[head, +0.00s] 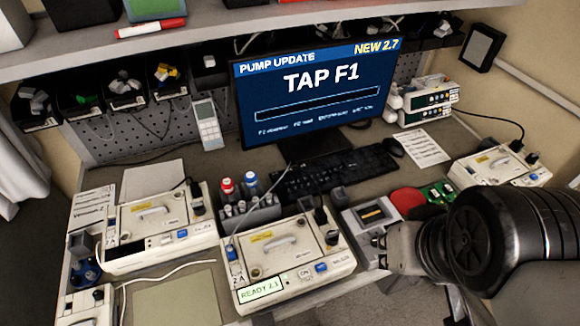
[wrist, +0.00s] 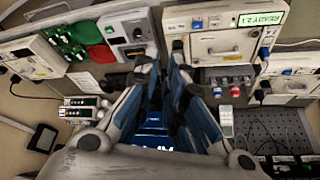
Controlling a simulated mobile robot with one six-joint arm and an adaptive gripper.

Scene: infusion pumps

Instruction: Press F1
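The monitor (head: 310,90) shows "PUMP UPDATE", "NEW 2.7" and "TAP F1" above an empty bar. The black keyboard (head: 330,168) lies in front of it; its key labels are too small to read.
A pump reading "READY 2.1" (head: 290,255) stands in front. Another pump (head: 150,225) stands left, and one (head: 500,165) stands right. Vials with red and blue caps (head: 240,190) stand left of the keyboard. A mouse (head: 393,147) and paper (head: 422,147) lie to its right.

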